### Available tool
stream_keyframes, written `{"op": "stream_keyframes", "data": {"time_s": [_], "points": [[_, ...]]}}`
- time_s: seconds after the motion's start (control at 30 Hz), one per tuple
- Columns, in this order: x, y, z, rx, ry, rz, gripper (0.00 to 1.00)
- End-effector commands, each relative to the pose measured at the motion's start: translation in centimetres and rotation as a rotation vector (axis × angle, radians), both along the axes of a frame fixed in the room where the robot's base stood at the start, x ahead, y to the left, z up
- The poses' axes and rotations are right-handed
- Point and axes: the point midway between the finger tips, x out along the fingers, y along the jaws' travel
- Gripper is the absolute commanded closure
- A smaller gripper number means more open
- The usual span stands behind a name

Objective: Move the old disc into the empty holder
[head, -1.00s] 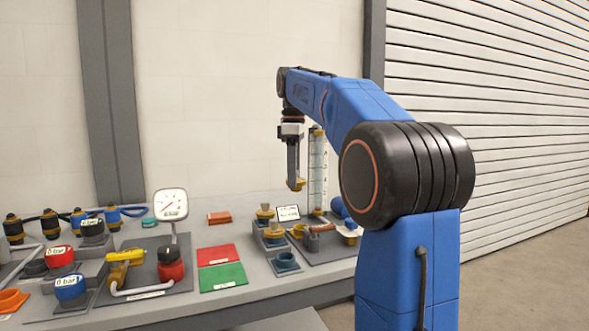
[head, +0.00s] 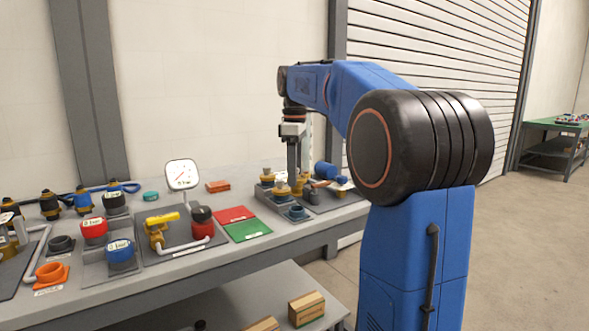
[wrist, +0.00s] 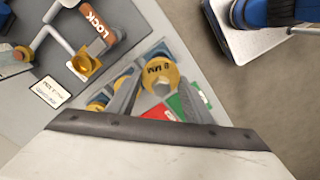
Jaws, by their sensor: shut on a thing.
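My gripper (head: 297,186) points down over the right part of the bench and is shut on a yellow disc (wrist: 160,77) marked "8 MM", held at its fingertips. In the head view the disc is partly lost among yellow parts behind it. The empty holder (head: 296,213), a grey block with a blue ring, stands at the bench's front, just below my gripper in the picture. Its blue edge (wrist: 156,50) shows partly behind the disc in the wrist view. Two other holders carry yellow discs with knobs (head: 267,173) (head: 281,188). I cannot tell the disc's height above the holder.
A pipe fitting with an orange LOCK handle (wrist: 98,25) lies close by. Red (head: 235,214) and green (head: 247,230) mats lie left of the holders. A gauge (head: 182,174) stands farther left, with a yellow-handled valve (head: 160,220).

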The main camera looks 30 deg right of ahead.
Motion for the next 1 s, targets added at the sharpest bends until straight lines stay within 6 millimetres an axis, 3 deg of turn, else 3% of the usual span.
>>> {"op": "stream_keyframes", "data": {"time_s": [0.7,1.0], "points": [[0.0,0.0,-5.3,0.0,0.0,0.0,0.81],[0.0,0.0,-5.2,-0.001,-0.001,0.0,0.81]]}}
